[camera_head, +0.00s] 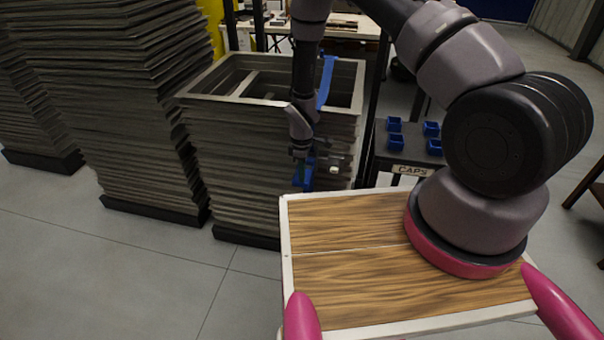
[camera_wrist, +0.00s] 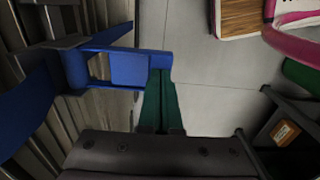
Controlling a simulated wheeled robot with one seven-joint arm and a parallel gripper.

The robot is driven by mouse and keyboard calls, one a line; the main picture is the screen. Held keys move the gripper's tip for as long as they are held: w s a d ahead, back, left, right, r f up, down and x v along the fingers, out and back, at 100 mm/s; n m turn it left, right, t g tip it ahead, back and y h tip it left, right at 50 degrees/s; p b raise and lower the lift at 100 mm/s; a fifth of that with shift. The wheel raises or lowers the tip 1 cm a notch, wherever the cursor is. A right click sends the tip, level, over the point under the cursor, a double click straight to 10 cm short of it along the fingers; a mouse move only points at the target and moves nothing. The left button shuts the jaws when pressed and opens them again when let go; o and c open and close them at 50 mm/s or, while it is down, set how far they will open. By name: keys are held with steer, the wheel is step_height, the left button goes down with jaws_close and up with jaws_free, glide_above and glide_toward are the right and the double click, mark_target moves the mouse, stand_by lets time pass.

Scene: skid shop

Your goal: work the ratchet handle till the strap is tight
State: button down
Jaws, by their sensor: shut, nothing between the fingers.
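The blue strap (camera_head: 326,82) runs over the top edge of the framed stack (camera_head: 250,150) and down its front. The ratchet (camera_head: 336,166) sits low on that face, with its blue handle (camera_head: 303,180) at its left. In the wrist view the handle (camera_wrist: 128,68) is a blue frame with an opening, and the strap (camera_wrist: 25,105) lies to its left. My gripper (camera_head: 302,160) is at the handle. Its green fingers (camera_wrist: 160,80) are together and empty, their tips at the handle's outer end. I cannot tell whether they touch it.
Tall stacks of grey panels (camera_head: 115,90) stand to the left. A dark stand with blue bins (camera_head: 394,124) and a "CAPS" label is right of the strapped stack. My wooden-topped base is close in front. The floor (camera_head: 120,270) at front left is clear.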

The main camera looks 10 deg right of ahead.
mark_target(302, 185)
steer(key=shift+s+a+f+t+h, duration=0.1)
steer(key=shift+s+f+t+h, duration=0.15)
steer(key=shift+f+t, duration=0.35)
steer(key=shift+s+a+f+t+h, duration=0.1)
steer(key=shift+s+f+t+h, duration=0.1)
steer(key=shift+f+t, duration=0.35)
step_height(302, 185, down, 2)
steer(key=shift+d+f+t, duration=0.1)
steer(key=shift+t, duration=0.65)
steer(key=shift+w+f+h, duration=0.1)
steer(key=shift+f+h, duration=0.15)
steer(key=shift+f, duration=0.05)
steer(key=shift+s+x, duration=0.15)
steer(key=shift+x, duration=0.85)
steer(key=shift+s+x, duration=0.15)
steer(key=shift+x, duration=0.85)
steer(key=shift+f, duration=0.2)
